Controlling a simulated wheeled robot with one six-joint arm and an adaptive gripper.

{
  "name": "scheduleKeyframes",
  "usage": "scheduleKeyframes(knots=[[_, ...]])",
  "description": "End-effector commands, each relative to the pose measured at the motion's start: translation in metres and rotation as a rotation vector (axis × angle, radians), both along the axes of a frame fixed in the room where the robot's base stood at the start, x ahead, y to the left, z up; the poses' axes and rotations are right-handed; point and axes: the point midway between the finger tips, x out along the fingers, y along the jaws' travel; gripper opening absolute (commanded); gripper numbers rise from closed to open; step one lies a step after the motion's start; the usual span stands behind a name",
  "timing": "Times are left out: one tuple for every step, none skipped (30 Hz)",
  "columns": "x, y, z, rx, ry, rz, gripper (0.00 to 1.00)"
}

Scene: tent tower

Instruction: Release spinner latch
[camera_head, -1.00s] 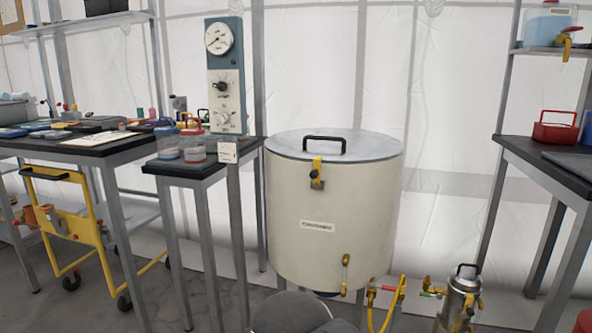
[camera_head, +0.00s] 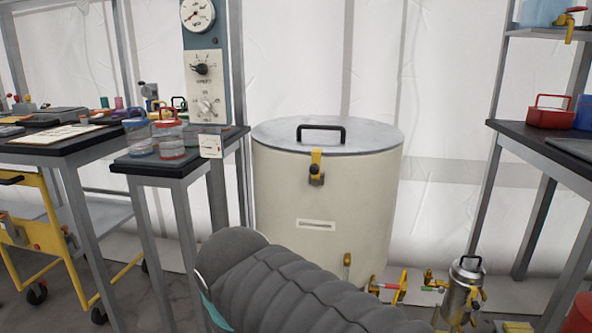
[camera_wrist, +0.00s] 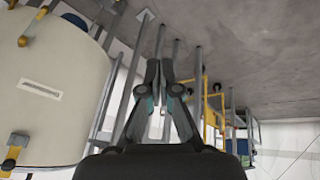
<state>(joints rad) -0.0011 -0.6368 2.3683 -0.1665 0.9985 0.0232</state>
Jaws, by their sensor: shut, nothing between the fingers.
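The spinner is a large cream drum (camera_head: 322,205) with a grey lid (camera_head: 290,133) and a black handle on top. Its yellow latch (camera_head: 316,167) with a dark knob sits at the front rim of the lid, and the lid lies flat. In the wrist view the drum (camera_wrist: 55,100) is tilted at the left, with the yellow latch (camera_wrist: 14,150) at the lower left. My gripper (camera_wrist: 160,68) is shut and empty, pointing past the drum toward the floor and table legs, apart from the latch. The head view shows my grey arm in front of the drum's lower part, but not the gripper's fingers.
A control panel (camera_head: 205,80) with gauge and knobs stands left of the drum, above a small table (camera_head: 165,168) with jars. A yellow cart (camera_head: 55,235) is at the left. A small metal canister (camera_head: 463,290) stands at the lower right, below a dark bench (camera_head: 545,143).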

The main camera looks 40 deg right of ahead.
Motion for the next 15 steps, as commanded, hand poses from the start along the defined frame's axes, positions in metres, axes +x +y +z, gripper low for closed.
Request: scheduleKeyframes(knots=[[0.013, -0.011, 0.004, -0.058, 0.030, -0.002, 0.00], [0.021, -0.019, 0.009, -0.101, 0.048, -0.006, 0.00], [0.032, -0.030, 0.016, -0.159, 0.072, -0.012, 0.00], [0.040, -0.038, 0.022, -0.203, 0.090, -0.020, 0.00], [0.048, -0.046, 0.029, -0.247, 0.105, -0.030, 0.00], [0.059, -0.057, 0.037, -0.306, 0.126, -0.043, 0.00], [0.068, -0.065, 0.044, -0.351, 0.139, -0.055, 0.00], [0.077, -0.073, 0.051, -0.395, 0.153, -0.069, 0.00], [0.088, -0.083, 0.060, -0.455, 0.169, -0.088, 0.00], [0.098, -0.091, 0.068, -0.501, 0.180, -0.105, 0.00], [0.107, -0.097, 0.075, -0.544, 0.190, -0.122, 0.00], [0.118, -0.106, 0.085, -0.605, 0.202, -0.148, 0.00], [0.127, -0.112, 0.092, -0.650, 0.210, -0.168, 0.00], [0.136, -0.118, 0.100, -0.695, 0.216, -0.190, 0.00], [0.148, -0.125, 0.110, -0.754, 0.223, -0.221, 0.00]])
